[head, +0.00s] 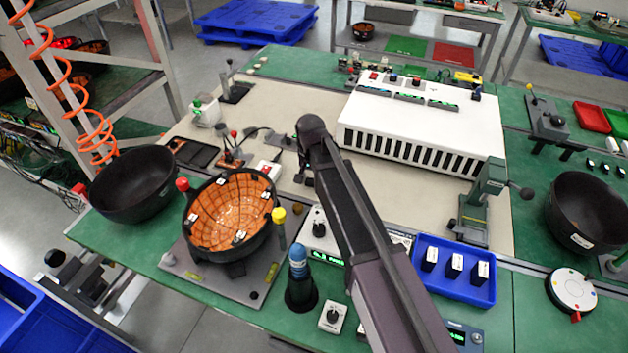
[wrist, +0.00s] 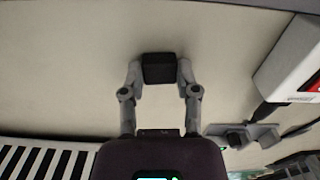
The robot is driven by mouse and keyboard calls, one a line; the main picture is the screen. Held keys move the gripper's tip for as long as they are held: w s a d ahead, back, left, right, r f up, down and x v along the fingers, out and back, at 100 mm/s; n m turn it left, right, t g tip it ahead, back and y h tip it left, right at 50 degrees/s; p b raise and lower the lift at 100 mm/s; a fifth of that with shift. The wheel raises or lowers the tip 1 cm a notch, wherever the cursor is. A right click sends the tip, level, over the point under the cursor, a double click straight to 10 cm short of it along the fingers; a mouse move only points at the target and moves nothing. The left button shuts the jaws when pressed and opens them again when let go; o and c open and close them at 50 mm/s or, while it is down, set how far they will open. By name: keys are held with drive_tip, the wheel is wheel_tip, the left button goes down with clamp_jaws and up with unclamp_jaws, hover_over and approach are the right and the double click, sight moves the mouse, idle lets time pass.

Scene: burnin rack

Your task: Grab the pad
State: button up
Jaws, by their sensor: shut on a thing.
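In the wrist view, my gripper (wrist: 159,75) has its two grey fingers closed on the sides of a small black block, which I take to be the pad (wrist: 159,67). Its dark, flat face shows between the fingertips, over the plain beige mat (wrist: 70,65). I cannot tell whether the pad touches the mat. In the head view, my dark arm reaches over the bench and hides most of the gripper (head: 304,178). The pad cannot be made out there.
A white slotted unit (head: 425,115) stands right of my arm. An orange-lined black bowl (head: 232,212) sits at the left front, beside an empty black bowl (head: 133,183). A blue tray (head: 452,285) holds several small blocks. The mat's back left is fairly clear.

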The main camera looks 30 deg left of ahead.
sight(311, 180)
wheel_tip(311, 180, up, 10)
drive_tip(key=p, duration=0.9)
drive_tip(key=shift+p, duration=0.3)
drive_tip(key=shift+f, duration=0.1)
idle(0.3)
